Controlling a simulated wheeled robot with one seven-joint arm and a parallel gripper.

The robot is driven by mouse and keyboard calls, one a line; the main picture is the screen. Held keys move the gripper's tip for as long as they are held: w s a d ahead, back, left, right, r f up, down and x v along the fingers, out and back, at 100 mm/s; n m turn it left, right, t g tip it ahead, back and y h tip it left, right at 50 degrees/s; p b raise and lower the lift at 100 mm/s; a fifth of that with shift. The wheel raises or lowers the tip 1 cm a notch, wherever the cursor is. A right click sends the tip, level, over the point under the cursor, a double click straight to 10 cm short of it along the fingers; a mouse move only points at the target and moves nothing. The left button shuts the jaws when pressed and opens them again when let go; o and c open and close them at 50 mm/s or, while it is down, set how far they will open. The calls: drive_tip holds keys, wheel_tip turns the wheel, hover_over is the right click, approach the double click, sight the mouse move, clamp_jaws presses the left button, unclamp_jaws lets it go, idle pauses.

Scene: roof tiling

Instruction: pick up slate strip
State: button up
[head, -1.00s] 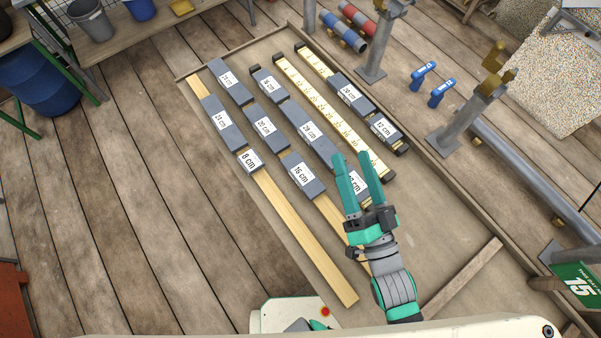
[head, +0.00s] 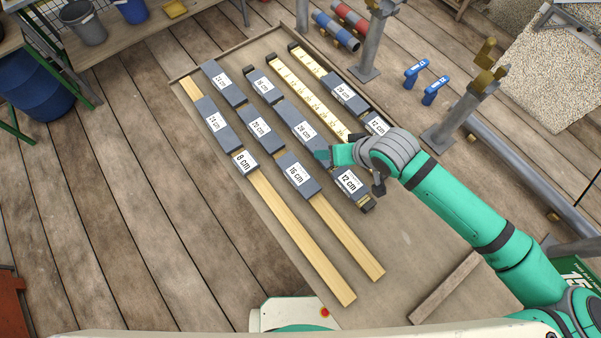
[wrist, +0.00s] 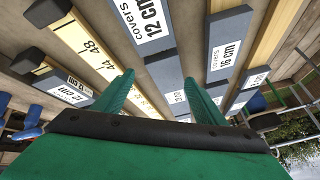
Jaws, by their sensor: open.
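Several dark grey slate strips with white labels lie on wooden battens. A 12 cm strip (head: 348,182) lies just below my gripper in the head view, and a 28 cm strip (head: 302,127) lies up-left of it. A 16 cm strip (head: 295,174), a 20 cm strip (head: 259,127) and an 8 cm strip (head: 243,162) lie further left. My gripper (head: 324,154) hovers over the lower end of the 28 cm strip, partly hidden by the wrist. In the wrist view my gripper (wrist: 160,98) has its two green fingers apart, with nothing held; the 12 cm strip (wrist: 140,28) shows beyond them.
A yellow measuring rule (head: 312,98) lies between the rows. Another 12 cm strip (head: 377,124) lies right of it. Metal posts (head: 458,112) and blue-handled tools (head: 434,90) stand to the right. The lower part of the board (head: 400,255) is mostly bare.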

drive_tip(key=shift+w+a+r+n+g+h, duration=0.2)
drive_tip(key=shift+a+r+n+g+h, duration=0.15)
drive_tip(key=shift+n+g, duration=0.2)
drive_tip(key=s+a+r+n+g+h, duration=0.3)
drive_tip(key=a+r+n+g, duration=0.1)
drive_tip(key=a+r, duration=0.5)
hover_over(298, 174)
drive_tip(key=w, duration=0.1)
wheel_tip(298, 174, down, 6)
drive_tip(key=shift+w+f, duration=0.1)
drive_tip(key=shift+f, duration=0.05)
drive_tip(key=f, duration=0.2)
drive_tip(key=s+f, duration=0.1)
drive_tip(key=f, duration=0.1)
drive_tip(key=shift+s+f, duration=0.1)
drive_tip(key=shift+f, duration=0.65)
drive_tip(key=c, duration=1.3)
